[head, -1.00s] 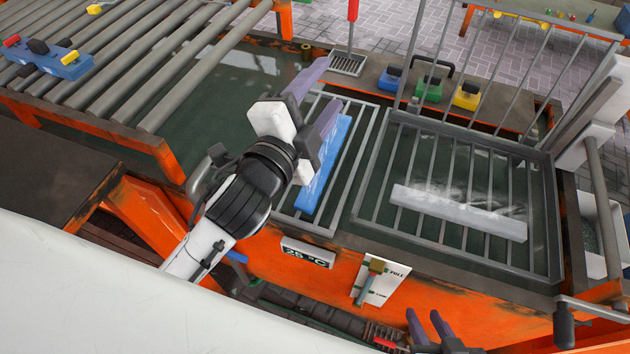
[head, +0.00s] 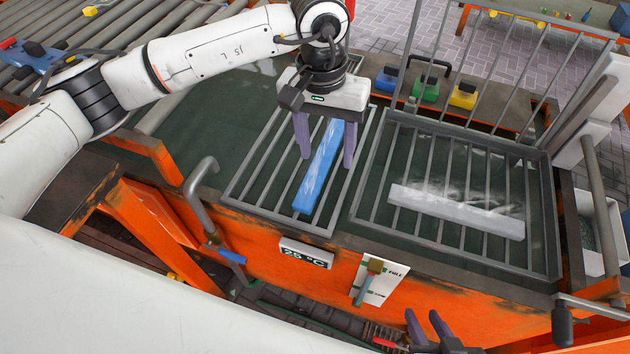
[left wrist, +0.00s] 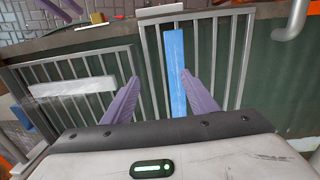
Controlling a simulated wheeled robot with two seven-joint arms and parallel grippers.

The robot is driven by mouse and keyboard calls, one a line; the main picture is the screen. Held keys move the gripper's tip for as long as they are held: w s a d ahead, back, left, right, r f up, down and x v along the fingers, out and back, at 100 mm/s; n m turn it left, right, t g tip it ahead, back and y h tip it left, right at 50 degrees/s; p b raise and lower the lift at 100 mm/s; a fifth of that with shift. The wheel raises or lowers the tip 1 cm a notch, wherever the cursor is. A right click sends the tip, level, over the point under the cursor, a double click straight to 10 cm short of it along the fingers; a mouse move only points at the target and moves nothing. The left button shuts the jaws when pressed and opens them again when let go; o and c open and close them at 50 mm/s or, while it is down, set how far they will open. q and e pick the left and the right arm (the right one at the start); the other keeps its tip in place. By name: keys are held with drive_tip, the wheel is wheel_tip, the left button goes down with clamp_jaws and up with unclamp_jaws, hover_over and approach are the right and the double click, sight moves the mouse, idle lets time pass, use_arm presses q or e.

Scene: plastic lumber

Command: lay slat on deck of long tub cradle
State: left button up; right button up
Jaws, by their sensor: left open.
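A blue slat (head: 318,172) lies lengthwise on the narrow barred rack (head: 240,182) at the left of the tub. A pale grey slat (head: 455,212) lies across the bars of the wider rack (head: 553,235) to the right. My left gripper (head: 327,152) is open and empty, pointing down over the far part of the blue slat, with one finger to each side in the head view. In the left wrist view the blue slat (left wrist: 175,62) shows between the fingertips (left wrist: 161,77), nearer the right one. My right gripper (head: 426,320) is at the bottom edge, fingers apart, mostly out of view.
A raised barred frame (head: 505,62) stands behind the wider rack. Blue, green and yellow blocks (head: 426,88) sit on the tub's far ledge. A bent grey pipe (head: 195,185) rises at the tub's near left. Grey rollers (head: 110,40) lie to the far left.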

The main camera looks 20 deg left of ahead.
use_arm(q)
drive_tip(key=a, duration=0.2)
hover_over(312, 183)
drive_tip(key=shift+y, duration=0.4)
drive_tip(key=f, duration=0.4)
drive_tip(key=shift+w+d+f, duration=0.15)
drive_tip(key=shift+w+d, duration=0.2)
drive_tip(key=shift+w, duration=0.05)
drive_tip(key=f, duration=0.5)
drive_tip(key=shift+s+a+f, duration=0.35)
drive_tip(key=shift+c, duration=0.4)
drive_tip(key=shift+r, duration=0.1)
drive_tip(key=c, duration=1.2)
